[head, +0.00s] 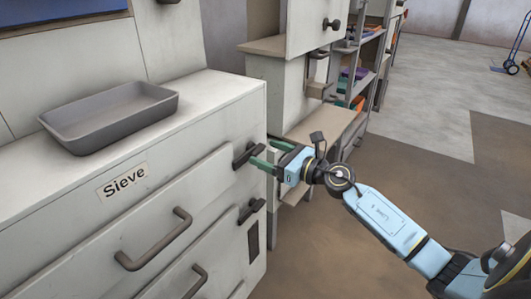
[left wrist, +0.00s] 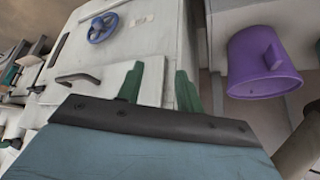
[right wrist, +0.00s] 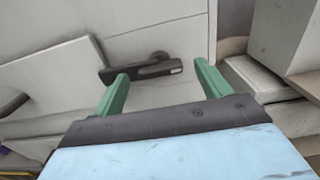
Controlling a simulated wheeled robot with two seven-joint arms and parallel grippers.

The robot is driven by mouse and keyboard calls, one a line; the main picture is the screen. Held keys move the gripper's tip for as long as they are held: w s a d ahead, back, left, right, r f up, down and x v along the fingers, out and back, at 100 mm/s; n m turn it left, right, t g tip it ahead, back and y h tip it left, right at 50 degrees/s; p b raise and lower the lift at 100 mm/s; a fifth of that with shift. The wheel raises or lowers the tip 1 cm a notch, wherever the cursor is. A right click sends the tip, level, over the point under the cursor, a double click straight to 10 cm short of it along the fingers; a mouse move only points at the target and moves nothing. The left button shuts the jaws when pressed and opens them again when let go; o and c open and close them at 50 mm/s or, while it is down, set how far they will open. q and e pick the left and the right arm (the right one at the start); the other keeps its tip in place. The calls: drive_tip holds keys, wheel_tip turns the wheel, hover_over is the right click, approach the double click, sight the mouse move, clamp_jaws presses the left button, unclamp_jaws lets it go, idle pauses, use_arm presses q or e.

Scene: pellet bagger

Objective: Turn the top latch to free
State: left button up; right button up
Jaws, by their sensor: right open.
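The top latch (head: 247,154) is a dark lever at the upper right of the cabinet front labelled Sieve. In the right wrist view the latch (right wrist: 150,69) lies roughly level across the pale panel, with its round pivot behind it. My right gripper (head: 257,155) is open, its green fingers pointing at the latch. In the right wrist view the fingertips (right wrist: 160,70) are on either side of the lever's free part; I cannot tell whether they touch it. My left gripper (left wrist: 160,74) shows only in the left wrist view, open and empty, in front of a pale cabinet.
A lower latch (head: 251,210) and drawer handles (head: 155,243) stick out of the cabinet front. A grey tray (head: 110,115) sits on top. An open shelf unit (head: 325,130) stands behind my right gripper. A purple bucket (left wrist: 262,62) is beside my left gripper.

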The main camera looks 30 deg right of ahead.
use_arm(q)
drive_tip(key=shift+w+d+r, duration=0.1)
drive_tip(key=shift+w, duration=0.1)
use_arm(e)
drive_tip(key=shift+w+a, duration=0.3)
drive_tip(key=shift+w, duration=0.35)
drive_tip(key=shift+c, duration=0.3)
